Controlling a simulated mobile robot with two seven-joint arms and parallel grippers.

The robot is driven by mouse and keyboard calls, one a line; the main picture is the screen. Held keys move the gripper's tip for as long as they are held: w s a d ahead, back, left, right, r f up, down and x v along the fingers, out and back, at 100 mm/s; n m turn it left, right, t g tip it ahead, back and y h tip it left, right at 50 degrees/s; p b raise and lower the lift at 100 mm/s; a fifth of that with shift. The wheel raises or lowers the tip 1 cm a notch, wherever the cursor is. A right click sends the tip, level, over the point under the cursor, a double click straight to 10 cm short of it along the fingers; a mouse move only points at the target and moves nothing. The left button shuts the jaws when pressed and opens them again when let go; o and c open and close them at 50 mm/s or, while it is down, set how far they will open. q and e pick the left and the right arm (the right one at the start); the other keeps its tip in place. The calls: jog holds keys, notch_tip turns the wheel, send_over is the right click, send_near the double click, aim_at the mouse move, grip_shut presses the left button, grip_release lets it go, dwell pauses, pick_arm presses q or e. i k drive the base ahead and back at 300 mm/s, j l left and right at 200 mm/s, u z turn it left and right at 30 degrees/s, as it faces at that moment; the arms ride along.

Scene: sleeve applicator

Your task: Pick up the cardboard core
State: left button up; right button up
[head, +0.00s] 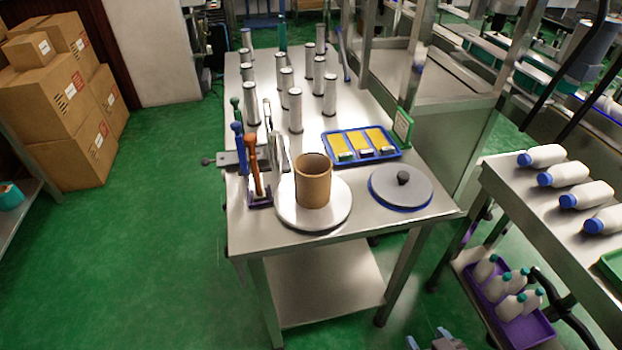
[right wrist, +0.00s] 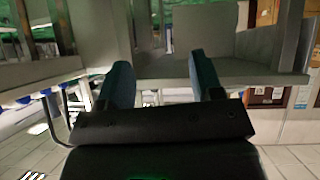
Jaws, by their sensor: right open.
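The cardboard core (head: 313,180) is a brown open-topped cylinder. It stands upright on a round white disc (head: 330,217) near the front of the steel table (head: 400,218) in the head view. My right gripper (head: 436,341) shows only partly at the bottom edge of the head view, well in front of and below the table top, apart from the core. In the right wrist view its two blue fingers (right wrist: 161,82) are spread with nothing between them. The core does not show in the right wrist view. My left gripper is in neither view.
Left of the core stand upright handled tools (head: 254,165). Behind it are several grey cylinders (head: 295,110) and a blue tray (head: 361,146) with yellow pads. A grey round lid (head: 401,188) lies to the right. A side table with white bottles (head: 587,195) stands at right.

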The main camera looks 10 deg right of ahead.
aim_at(312, 170)
jog(key=j+z, duration=0.15)
jog(key=z, duration=0.2)
jog(key=i+j+z, duration=0.1)
jog(key=z, duration=0.2)
jog(key=j+z, duration=0.35)
jog(key=j, duration=0.6)
jog(key=k+j+z, duration=0.2)
jog(key=j, duration=2.05)
jog(key=i, duration=0.1)
